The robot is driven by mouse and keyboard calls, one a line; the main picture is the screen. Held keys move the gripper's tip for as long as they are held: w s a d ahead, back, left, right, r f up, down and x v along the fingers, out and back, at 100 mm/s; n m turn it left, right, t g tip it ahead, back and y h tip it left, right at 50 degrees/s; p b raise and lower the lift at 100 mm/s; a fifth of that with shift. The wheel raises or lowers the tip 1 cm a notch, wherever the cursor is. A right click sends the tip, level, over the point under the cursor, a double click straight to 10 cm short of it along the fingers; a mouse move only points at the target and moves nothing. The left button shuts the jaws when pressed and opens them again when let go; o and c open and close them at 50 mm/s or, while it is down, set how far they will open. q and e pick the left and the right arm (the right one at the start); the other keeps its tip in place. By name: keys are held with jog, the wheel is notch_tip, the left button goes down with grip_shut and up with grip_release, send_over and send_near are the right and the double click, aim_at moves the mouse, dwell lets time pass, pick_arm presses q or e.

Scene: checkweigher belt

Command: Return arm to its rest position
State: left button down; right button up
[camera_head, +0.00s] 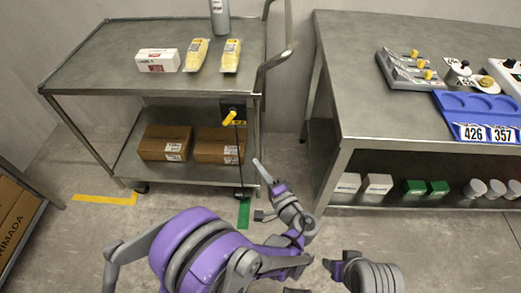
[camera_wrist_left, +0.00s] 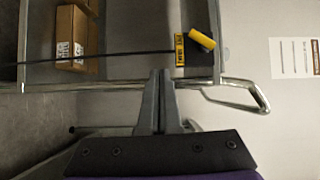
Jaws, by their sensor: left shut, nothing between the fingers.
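My left gripper (camera_head: 257,163) is at the end of my purple and grey arm, in front of the cart's right front corner in the head view. Its fingers are together and empty. In the left wrist view the two dark fingers of my left gripper (camera_wrist_left: 161,74) point up toward the cart's rail, with nothing between them.
A steel cart (camera_head: 110,60) stands at left, with a white box (camera_head: 157,60), two yellow packs (camera_head: 197,54) and a grey bottle (camera_head: 220,17) on top. A yellow handle (camera_head: 229,118) hangs at its right side. A steel table (camera_head: 360,100) stands at right. Floor between is open.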

pick_arm(q)
jog(key=s+a+f+n+g+h, duration=0.1)
jog(key=s+a+n+g+h, duration=0.1)
jog(key=s+a+g, duration=0.45)
jog(key=s+a+n+g+h, duration=0.1)
jog(key=s+a+n+g, duration=0.15)
jog(key=a, duration=0.65)
jog(key=s+d+f+n+g+h, duration=0.15)
jog(key=s+n+h, duration=0.55)
jog(key=s, duration=1)
notch_tip(320, 180, up, 30)
jog(key=w+t+p, duration=0.1)
jog(key=p, duration=2.5)
jog(key=shift+d+f+m+p, duration=0.2)
jog(key=shift+m+p, duration=0.15)
pick_arm(e)
notch_tip(320, 180, up, 29)
jog(key=t, duration=0.1)
jog(key=shift+w+r, duration=0.15)
jog(key=shift+w, duration=0.2)
jog(key=shift+s, duration=0.1)
